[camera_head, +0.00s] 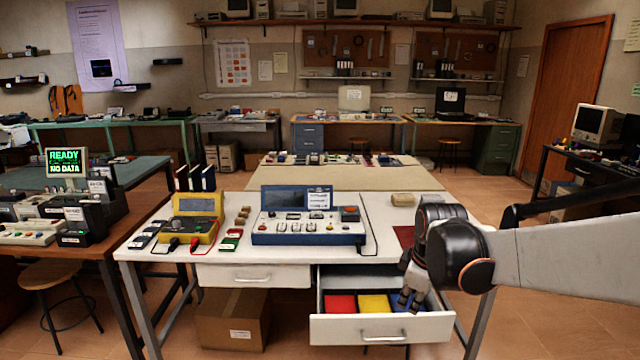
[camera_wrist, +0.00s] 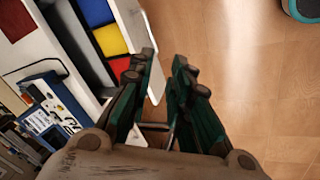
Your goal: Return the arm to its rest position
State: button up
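My gripper (camera_head: 409,299) hangs at the right of the white table, its fingers pointing down in front of the right part of the open drawer (camera_head: 381,328). In the wrist view my gripper (camera_wrist: 164,58) has its two green-sided fingers apart, with nothing between them. One finger overlaps the drawer's edge in that view; I cannot tell whether it touches. My arm (camera_head: 560,250) reaches in from the right edge of the head view. The drawer holds a red section (camera_head: 341,304), a yellow section (camera_head: 374,303) and a blue section (camera_head: 420,302) partly hidden by my fingers.
The white table (camera_head: 385,213) carries a blue control panel (camera_head: 309,228), a yellow meter (camera_head: 197,215) and small blocks. A closed drawer (camera_head: 250,275) is at the left, above a cardboard box (camera_head: 232,315). Bare floor (camera_wrist: 240,80) lies beside the open drawer.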

jog(key=s+r+m+t, duration=0.3)
jog(key=s+m, duration=0.8)
jog(key=s, duration=1.2)
jog(key=shift+s+a+r+m, duration=0.3)
jog(key=shift+r+m, duration=0.1)
jog(key=shift+r, duration=0.1)
